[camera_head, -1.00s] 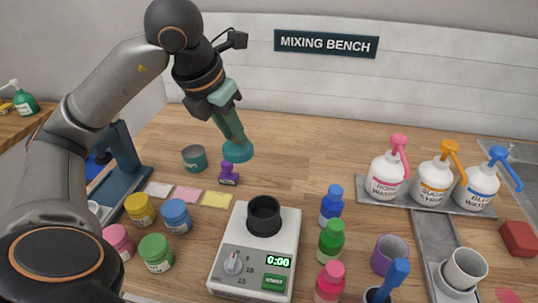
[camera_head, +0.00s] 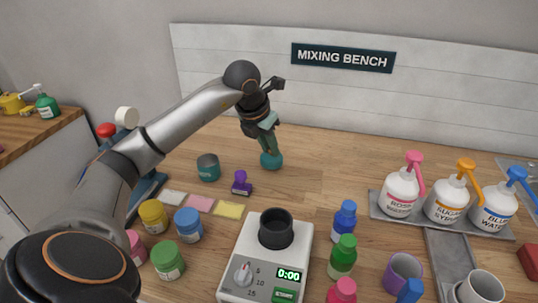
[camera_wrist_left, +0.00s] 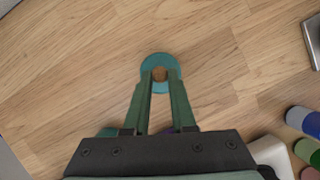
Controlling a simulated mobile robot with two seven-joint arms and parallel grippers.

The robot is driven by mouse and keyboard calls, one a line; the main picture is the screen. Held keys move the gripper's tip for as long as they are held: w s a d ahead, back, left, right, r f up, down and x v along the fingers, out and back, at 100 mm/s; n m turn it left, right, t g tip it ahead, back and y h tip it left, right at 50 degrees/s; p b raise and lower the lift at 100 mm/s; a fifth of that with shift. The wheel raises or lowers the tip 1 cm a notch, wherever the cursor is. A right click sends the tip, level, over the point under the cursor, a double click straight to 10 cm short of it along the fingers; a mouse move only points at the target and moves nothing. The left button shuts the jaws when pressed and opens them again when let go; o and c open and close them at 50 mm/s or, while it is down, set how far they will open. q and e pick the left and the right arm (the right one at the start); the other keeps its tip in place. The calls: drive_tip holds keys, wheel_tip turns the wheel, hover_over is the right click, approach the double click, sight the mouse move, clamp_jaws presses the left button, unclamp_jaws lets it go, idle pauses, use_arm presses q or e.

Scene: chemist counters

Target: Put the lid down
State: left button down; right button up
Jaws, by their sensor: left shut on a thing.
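The teal lid (camera_head: 271,163) is a round disc at the back of the wooden bench, right of an open teal jar (camera_head: 208,167). My left gripper (camera_head: 268,150) reaches down from above and is shut on the lid. In the left wrist view the lid (camera_wrist_left: 160,57) is a teal disc with a brown middle, between the tips of my left gripper (camera_wrist_left: 160,78). I cannot tell whether the lid touches the bench. My right gripper is not in view.
A purple stamp-like thing (camera_head: 241,184) stands left and in front of the lid. A scale (camera_head: 260,262) with a dark cup (camera_head: 276,229), colored jars and bottles are nearer. Pump bottles (camera_head: 401,192) stand at right. Bare wood surrounds the lid.

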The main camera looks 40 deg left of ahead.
sight(269, 156)
use_arm(q)
drive_tip(key=shift+f, duration=1.4)
drive_tip(key=shift+f, duration=0.2)
drive_tip(key=c, duration=0.7)
unclamp_jaws()
drive_tip(key=shift+c, duration=0.2)
drive_tip(key=shift+r, duration=0.15)
